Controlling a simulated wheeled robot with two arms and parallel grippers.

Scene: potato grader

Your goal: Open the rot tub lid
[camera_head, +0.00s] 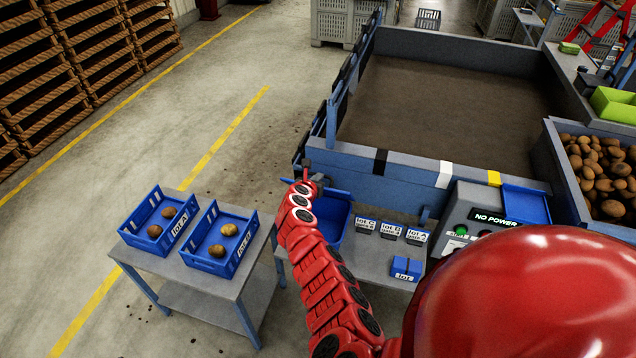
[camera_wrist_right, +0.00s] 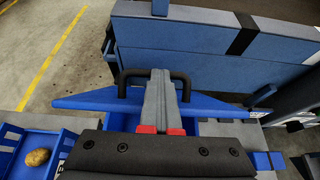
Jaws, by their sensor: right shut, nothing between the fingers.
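The rot tub (camera_head: 334,222) is a blue bin at the near end of the grader, left of the lot boxes. Its blue lid (camera_head: 336,193) is at the tub's far side and looks raised, seen nearly edge-on, with the tub's blue inside showing below. The right wrist view shows the lid (camera_wrist_right: 85,102) with a black handle (camera_wrist_right: 123,82). My right gripper (camera_wrist_right: 160,74) is shut and empty; its fingers lie across the middle of the handle, and I cannot tell whether they touch it. In the head view the right gripper (camera_head: 306,170) is small beside the lid. My left gripper is out of view.
A side table (camera_head: 190,270) at left holds two blue crates with potatoes. The grader's blue wall (camera_head: 400,170) rises just behind the lid. Right of the tub are small lot boxes (camera_head: 390,230) and a control panel (camera_head: 485,215) reading NO POWER.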

